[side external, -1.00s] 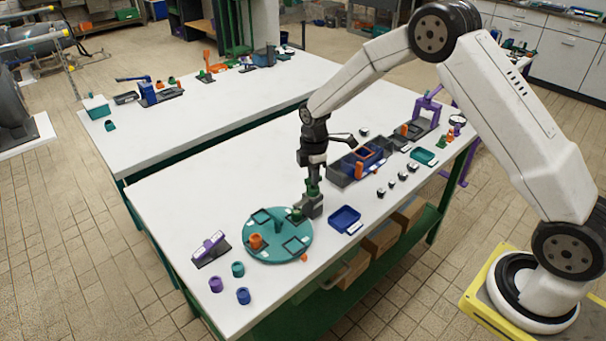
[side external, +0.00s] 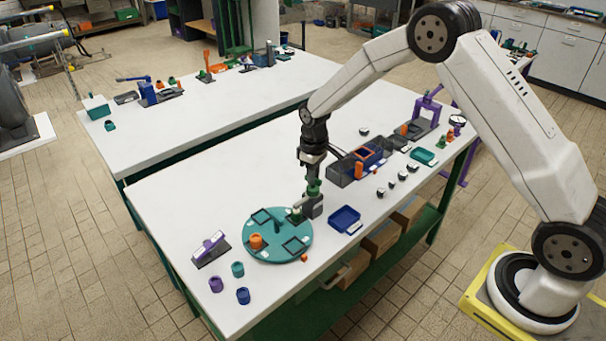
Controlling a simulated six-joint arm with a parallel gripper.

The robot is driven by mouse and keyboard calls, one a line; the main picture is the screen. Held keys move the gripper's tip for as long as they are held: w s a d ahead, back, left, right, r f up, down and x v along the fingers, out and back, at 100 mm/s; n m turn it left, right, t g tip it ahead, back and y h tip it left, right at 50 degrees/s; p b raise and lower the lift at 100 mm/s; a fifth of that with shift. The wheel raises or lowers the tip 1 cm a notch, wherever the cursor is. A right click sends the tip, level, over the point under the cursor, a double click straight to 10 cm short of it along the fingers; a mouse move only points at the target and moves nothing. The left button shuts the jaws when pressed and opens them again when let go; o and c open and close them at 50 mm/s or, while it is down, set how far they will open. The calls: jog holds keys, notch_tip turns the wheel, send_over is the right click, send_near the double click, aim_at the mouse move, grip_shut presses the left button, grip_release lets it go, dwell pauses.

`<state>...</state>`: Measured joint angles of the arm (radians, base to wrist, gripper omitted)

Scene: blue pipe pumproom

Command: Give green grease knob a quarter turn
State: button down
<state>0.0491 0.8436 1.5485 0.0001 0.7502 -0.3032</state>
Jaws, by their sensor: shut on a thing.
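The green grease knob (side external: 314,189) sits on top of a small dark grey block (side external: 314,207) on the near white table. The block stands at the right edge of a round teal plate. My gripper (side external: 313,182) points straight down over the block and is shut on the knob. The fingers are small in the picture and partly cover the knob. The knob's exact angle is too small to read.
The teal round plate (side external: 268,252) with an orange cup (side external: 256,241) lies just left of the block. A blue tray (side external: 344,219) is to its right. A grey bin (side external: 345,171) stands behind to the right.

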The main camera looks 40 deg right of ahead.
jog(key=shift+m, duration=1.4)
jog(key=c, duration=0.6)
grip_release()
jog(key=shift+c, duration=0.2)
jog(key=shift+r, duration=3.9)
